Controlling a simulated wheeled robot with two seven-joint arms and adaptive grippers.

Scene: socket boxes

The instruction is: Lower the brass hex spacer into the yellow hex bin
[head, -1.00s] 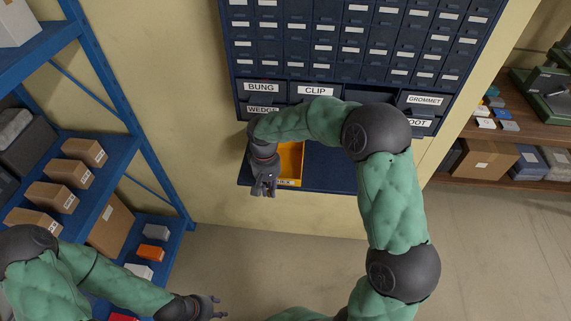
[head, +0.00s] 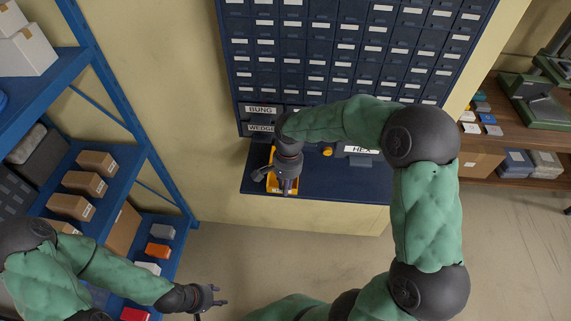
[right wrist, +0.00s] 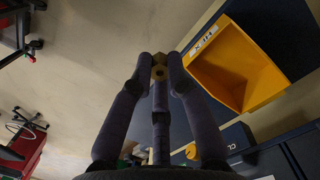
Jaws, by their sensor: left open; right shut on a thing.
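The brass hex spacer (right wrist: 160,72) is between the fingertips of my right gripper (right wrist: 160,66), which is shut on it. In the right wrist view it shows against the floor, left of the yellow hex bin (right wrist: 222,88). The bin has a white label on its front, and no contents show in its visible part. In the head view, my right gripper (head: 287,187) covers much of the bin (head: 269,158), and the spacer cannot be made out. My left gripper (head: 213,298) is open and empty at the lower left.
The bin stands on a dark blue ledge (head: 340,183) below a drawer cabinet (head: 340,60). A blue shelf (head: 110,120) with boxes stands at the left.

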